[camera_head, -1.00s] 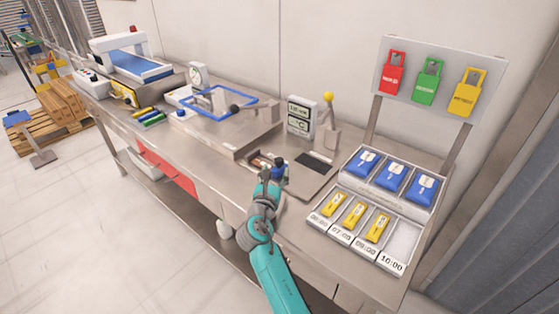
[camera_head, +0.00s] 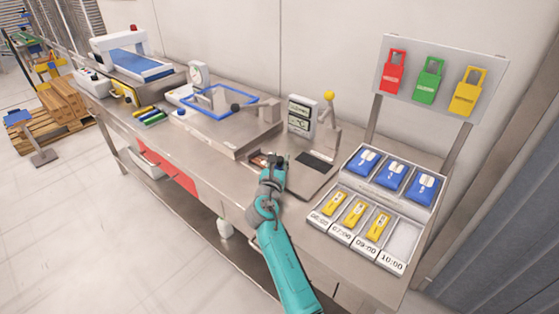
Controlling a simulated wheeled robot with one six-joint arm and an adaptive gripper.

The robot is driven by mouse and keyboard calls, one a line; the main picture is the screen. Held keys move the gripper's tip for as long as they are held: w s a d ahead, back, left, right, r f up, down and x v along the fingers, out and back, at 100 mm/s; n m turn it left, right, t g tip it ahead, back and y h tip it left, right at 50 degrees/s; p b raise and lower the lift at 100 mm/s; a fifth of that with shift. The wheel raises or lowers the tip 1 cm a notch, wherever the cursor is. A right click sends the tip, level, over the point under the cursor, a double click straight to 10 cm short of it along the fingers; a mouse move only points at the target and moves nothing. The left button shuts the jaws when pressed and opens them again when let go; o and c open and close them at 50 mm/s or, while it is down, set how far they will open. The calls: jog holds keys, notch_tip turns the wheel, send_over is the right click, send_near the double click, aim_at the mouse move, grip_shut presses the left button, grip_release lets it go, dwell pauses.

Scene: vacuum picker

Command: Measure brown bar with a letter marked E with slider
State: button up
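My gripper (camera_head: 275,161) is over the metal plate at the front middle of the bench, below the display unit. Its dark fingers are small, and I cannot tell whether they are open or shut. A small reddish-brown piece (camera_head: 258,159) shows just left of the fingers; no letter can be read on it, and I cannot tell whether it is the bar marked E. A grey device with a yellow-knobbed lever (camera_head: 329,97) stands behind, beside a two-screen display unit (camera_head: 301,113). I cannot tell which part is the slider.
Several coloured bars (camera_head: 149,114) lie on the bench at left, near a blue frame (camera_head: 220,100). A tray with yellow items and time labels (camera_head: 402,238) and blue packs (camera_head: 392,175) stand at right. Red, green and yellow tags (camera_head: 429,80) hang above.

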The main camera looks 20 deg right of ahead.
grip_shut()
jog(key=shift+s+d+f, duration=0.1)
jog(key=shift+s+d, duration=0.6)
jog(key=shift+s, duration=0.25)
jog(key=shift+s+d, duration=0.7)
jog(key=shift+s, duration=0.2)
jog(key=o, duration=1)
grip_release()
jog(key=shift+s+d, duration=0.1)
jog(key=v, duration=1.2)
